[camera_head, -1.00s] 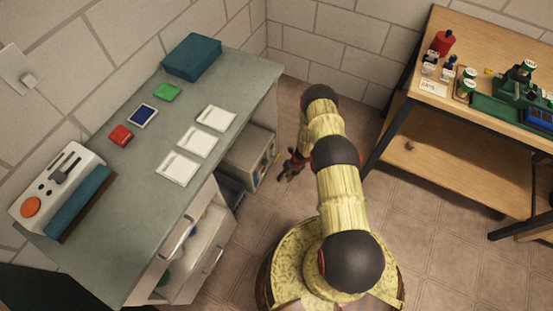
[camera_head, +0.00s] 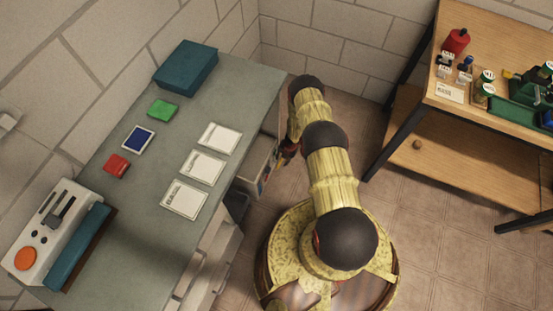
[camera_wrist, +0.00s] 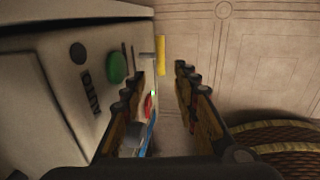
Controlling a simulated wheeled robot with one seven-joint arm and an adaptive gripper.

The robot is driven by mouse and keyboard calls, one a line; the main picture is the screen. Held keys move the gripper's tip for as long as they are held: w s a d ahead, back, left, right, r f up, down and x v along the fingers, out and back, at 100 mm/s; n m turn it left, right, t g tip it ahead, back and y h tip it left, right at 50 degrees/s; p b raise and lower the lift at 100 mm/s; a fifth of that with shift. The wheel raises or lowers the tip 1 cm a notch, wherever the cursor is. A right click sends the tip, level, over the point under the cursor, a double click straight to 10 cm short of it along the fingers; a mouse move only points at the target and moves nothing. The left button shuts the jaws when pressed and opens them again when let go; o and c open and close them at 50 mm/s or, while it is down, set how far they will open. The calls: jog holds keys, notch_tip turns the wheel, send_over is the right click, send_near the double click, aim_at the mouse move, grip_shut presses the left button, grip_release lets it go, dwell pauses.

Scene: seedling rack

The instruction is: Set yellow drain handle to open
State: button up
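A yellow bar (camera_wrist: 161,55), which looks like the drain handle, stands upright in the picture at the end of a short grey stub on a pale control box (camera_wrist: 60,110) in the wrist view. My gripper (camera_wrist: 158,82) is open and empty. Its fingertips are below the yellow bar in the picture, and I see no contact. A red part (camera_wrist: 148,107) and a blue part (camera_wrist: 151,133) show between the fingers, partly hidden. In the head view my gripper (camera_head: 287,155) is beside the low box (camera_head: 256,163) under the bench, and the handle cannot be made out.
The box face has a green button (camera_wrist: 116,67), a black knob (camera_wrist: 78,53) and lettering. The grey bench (camera_head: 160,150) overhangs the box. A drawer cabinet (camera_head: 210,255) stands in front of it. A wooden rack (camera_head: 410,155) is at the right.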

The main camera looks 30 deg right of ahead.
aim_at(279, 165)
jog(key=f+b, duration=0.1)
jog(key=f, duration=0.1)
jog(key=f+b, duration=0.1)
jog(key=f, duration=0.2)
jog(key=w+a+f+b, duration=0.1)
jog(key=f+b, duration=0.1)
jog(key=shift+f, duration=0.15)
jog(key=shift+c, duration=0.2)
grip_shut()
dwell(0.6)
